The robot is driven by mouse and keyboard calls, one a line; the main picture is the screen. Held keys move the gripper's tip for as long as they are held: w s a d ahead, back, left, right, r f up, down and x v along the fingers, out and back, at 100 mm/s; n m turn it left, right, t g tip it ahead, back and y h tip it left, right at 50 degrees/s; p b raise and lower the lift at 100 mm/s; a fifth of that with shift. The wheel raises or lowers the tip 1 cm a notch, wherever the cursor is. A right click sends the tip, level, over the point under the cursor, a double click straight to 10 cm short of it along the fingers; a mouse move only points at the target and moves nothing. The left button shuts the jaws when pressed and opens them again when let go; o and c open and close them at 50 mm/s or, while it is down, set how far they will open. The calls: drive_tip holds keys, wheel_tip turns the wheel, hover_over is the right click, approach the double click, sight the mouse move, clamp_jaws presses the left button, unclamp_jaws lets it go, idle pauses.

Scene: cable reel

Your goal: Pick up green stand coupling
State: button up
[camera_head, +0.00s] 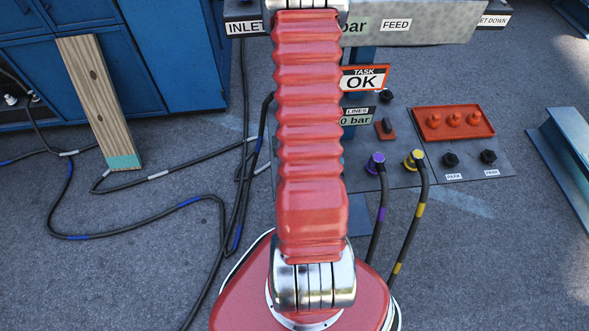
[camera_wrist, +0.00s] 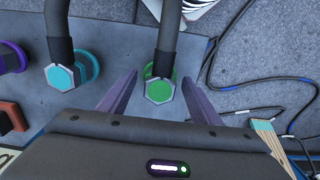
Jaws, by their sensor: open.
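My gripper (camera_wrist: 161,78) is open, with one purple-grey finger to the left of the coupling and one to the right. Gaps show between the fingers and the coupling; I cannot tell their height relative to it. In the head view the green coupling and my gripper are hidden behind my red arm.
A teal coupling (camera_wrist: 66,78) with its own hose stands left of the green one, and a purple coupling (camera_wrist: 12,57) is at the left edge. A yellow coupling (camera_head: 414,159) and a red tray (camera_head: 453,123) are on the panel.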

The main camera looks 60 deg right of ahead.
drive_tip(key=shift+f, duration=0.4)
drive_tip(key=shift+c, duration=0.6)
drive_tip(key=c, duration=1.1)
drive_tip(key=shift+r, duration=5.05)
